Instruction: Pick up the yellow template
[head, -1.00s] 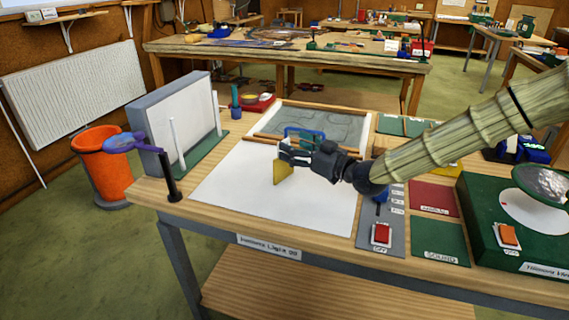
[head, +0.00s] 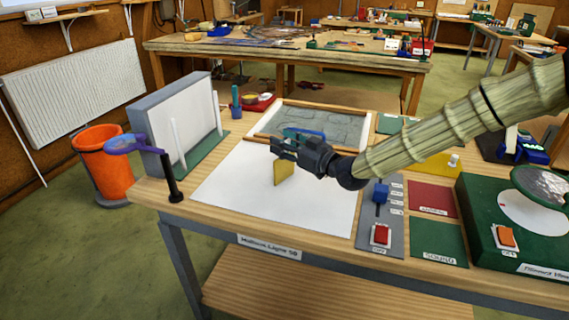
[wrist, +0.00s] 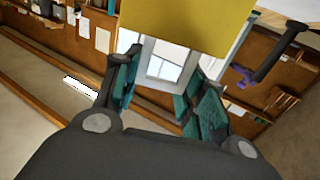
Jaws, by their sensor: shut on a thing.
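The yellow template (head: 284,173) is a thin flat plate. My gripper (head: 279,149) is shut on it above the white sheet (head: 235,195) on the bench. In the head view the template hangs below the fingers, its lower edge seeming just above the sheet; I cannot tell the exact gap. In the wrist view the template (wrist: 190,20) fills the top middle, beyond the teal-padded fingers (wrist: 163,85). The grip contact itself is not clear there.
A framed grey panel (head: 318,125) lies behind the gripper, with a blue object (head: 303,133) near its front edge. An upright white board (head: 178,118) and a magnifier on a black stand (head: 172,178) are at the left. Switch boxes (head: 380,235) stand at the right.

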